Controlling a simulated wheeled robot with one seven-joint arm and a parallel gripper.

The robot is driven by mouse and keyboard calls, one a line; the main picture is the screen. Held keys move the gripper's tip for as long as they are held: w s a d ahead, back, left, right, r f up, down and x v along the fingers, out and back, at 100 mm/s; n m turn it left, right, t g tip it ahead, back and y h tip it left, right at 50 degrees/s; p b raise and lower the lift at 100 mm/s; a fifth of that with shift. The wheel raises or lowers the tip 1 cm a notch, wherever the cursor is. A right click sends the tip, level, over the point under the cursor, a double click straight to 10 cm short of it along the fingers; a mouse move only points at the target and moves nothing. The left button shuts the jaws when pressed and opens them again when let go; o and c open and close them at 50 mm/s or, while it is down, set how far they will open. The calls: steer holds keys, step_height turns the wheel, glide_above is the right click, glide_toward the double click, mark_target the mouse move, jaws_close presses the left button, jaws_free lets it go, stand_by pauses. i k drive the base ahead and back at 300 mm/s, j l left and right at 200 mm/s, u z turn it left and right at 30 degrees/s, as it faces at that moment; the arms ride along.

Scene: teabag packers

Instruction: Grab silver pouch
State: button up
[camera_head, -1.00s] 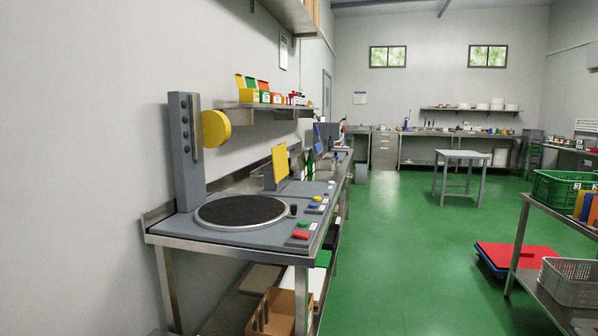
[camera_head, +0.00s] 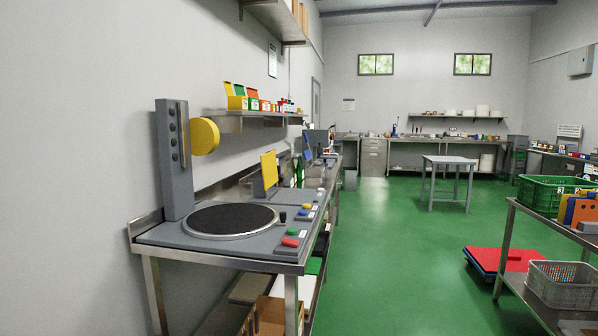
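I cannot make out a silver pouch in the head view. My gripper does not show in this view either. On the left is a steel workbench (camera_head: 205,259) with a machine that has a round black turntable (camera_head: 231,219), a grey column (camera_head: 174,160) with a yellow disc (camera_head: 205,136), and several coloured buttons. A yellow upright panel (camera_head: 269,170) stands behind the turntable.
A wall shelf (camera_head: 262,114) holds colourful boxes. A grey table (camera_head: 449,162) stands mid-room. On the right, a rack holds a green crate (camera_head: 545,196) and a grey basket (camera_head: 562,287); red boards (camera_head: 493,260) lie on the floor nearby. The green floor (camera_head: 390,270) between is clear.

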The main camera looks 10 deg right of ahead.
mark_target(289, 178)
steer(key=i+l+z, duration=0.15)
steer(key=i+z, duration=0.35)
steer(key=i, duration=2.4)
